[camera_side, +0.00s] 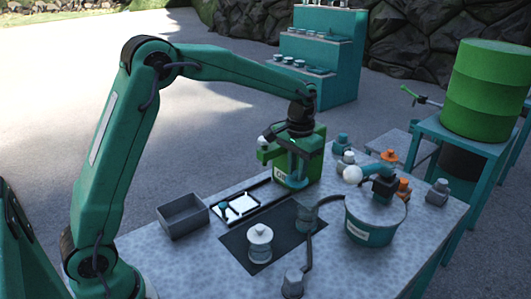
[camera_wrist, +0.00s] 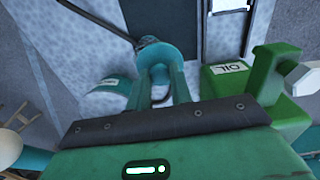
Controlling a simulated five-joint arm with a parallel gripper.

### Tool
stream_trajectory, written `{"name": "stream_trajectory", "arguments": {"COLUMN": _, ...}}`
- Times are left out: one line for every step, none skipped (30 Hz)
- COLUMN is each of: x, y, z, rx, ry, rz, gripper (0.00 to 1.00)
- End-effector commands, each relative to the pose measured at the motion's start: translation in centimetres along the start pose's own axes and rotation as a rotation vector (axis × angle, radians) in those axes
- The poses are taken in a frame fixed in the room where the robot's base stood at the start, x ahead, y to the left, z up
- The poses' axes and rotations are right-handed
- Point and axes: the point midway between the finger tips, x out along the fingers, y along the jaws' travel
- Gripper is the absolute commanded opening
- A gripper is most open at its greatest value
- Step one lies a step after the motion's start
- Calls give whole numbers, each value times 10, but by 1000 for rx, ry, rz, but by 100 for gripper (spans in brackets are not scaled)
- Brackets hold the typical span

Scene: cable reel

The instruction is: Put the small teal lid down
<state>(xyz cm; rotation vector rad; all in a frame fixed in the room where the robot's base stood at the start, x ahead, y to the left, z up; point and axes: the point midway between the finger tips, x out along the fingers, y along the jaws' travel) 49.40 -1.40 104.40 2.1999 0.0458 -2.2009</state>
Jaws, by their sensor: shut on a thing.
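My gripper (camera_side: 297,163) hangs over the worktable, just in front of the green oil can (camera_side: 283,178). In the wrist view its two teal fingers (camera_wrist: 164,82) are closed on a small teal piece with a rounded top, which looks like the small teal lid (camera_wrist: 153,53). A small teal canister (camera_side: 307,217) stands on a dark mat (camera_side: 285,228). I cannot tell whether the lid touches anything below.
A grey open bin (camera_side: 183,215) and a white panel in a dark frame (camera_side: 241,208) lie to the left. A teal pot (camera_side: 370,233) stands to the right, with several small capped jars behind it. A dark cable (camera_side: 309,252) crosses the table. The front right is mostly clear.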

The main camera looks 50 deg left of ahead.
Motion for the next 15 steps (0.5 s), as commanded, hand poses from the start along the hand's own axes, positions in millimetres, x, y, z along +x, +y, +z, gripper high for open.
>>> {"name": "stream_trajectory", "arguments": {"x": 5, "y": -9, "z": 6, "rx": 1, "ry": -1, "rz": 0, "gripper": 0}}
{"name": "stream_trajectory", "arguments": {"x": 8, "y": -13, "z": 10, "rx": 3, "ry": -3, "rz": 0, "gripper": 0}}
{"name": "stream_trajectory", "arguments": {"x": 12, "y": -18, "z": 15, "rx": 7, "ry": -2, "rz": 0, "gripper": 0}}
{"name": "stream_trajectory", "arguments": {"x": 15, "y": -23, "z": 18, "rx": 9, "ry": -2, "rz": 0, "gripper": 0}}
{"name": "stream_trajectory", "arguments": {"x": 19, "y": -27, "z": 22, "rx": 12, "ry": -1, "rz": 0, "gripper": 0}}
{"name": "stream_trajectory", "arguments": {"x": 23, "y": -32, "z": 28, "rx": 17, "ry": -3, "rz": 0, "gripper": 0}}
{"name": "stream_trajectory", "arguments": {"x": 26, "y": -36, "z": 31, "rx": 18, "ry": -1, "rz": 0, "gripper": 0}}
{"name": "stream_trajectory", "arguments": {"x": 28, "y": -40, "z": 35, "rx": 21, "ry": -1, "rz": 0, "gripper": 0}}
{"name": "stream_trajectory", "arguments": {"x": 32, "y": -44, "z": 40, "rx": 25, "ry": -1, "rz": 0, "gripper": 0}}
{"name": "stream_trajectory", "arguments": {"x": 34, "y": -46, "z": 43, "rx": 27, "ry": -1, "rz": 0, "gripper": 0}}
{"name": "stream_trajectory", "arguments": {"x": 36, "y": -49, "z": 46, "rx": 29, "ry": -2, "rz": 0, "gripper": 0}}
{"name": "stream_trajectory", "arguments": {"x": 39, "y": -52, "z": 50, "rx": 32, "ry": 0, "rz": 0, "gripper": 0}}
{"name": "stream_trajectory", "arguments": {"x": 40, "y": -54, "z": 52, "rx": 34, "ry": 0, "rz": 0, "gripper": 0}}
{"name": "stream_trajectory", "arguments": {"x": 42, "y": -56, "z": 55, "rx": 35, "ry": 0, "rz": 0, "gripper": 0}}
{"name": "stream_trajectory", "arguments": {"x": 44, "y": -58, "z": 57, "rx": 37, "ry": 0, "rz": 0, "gripper": 0}}
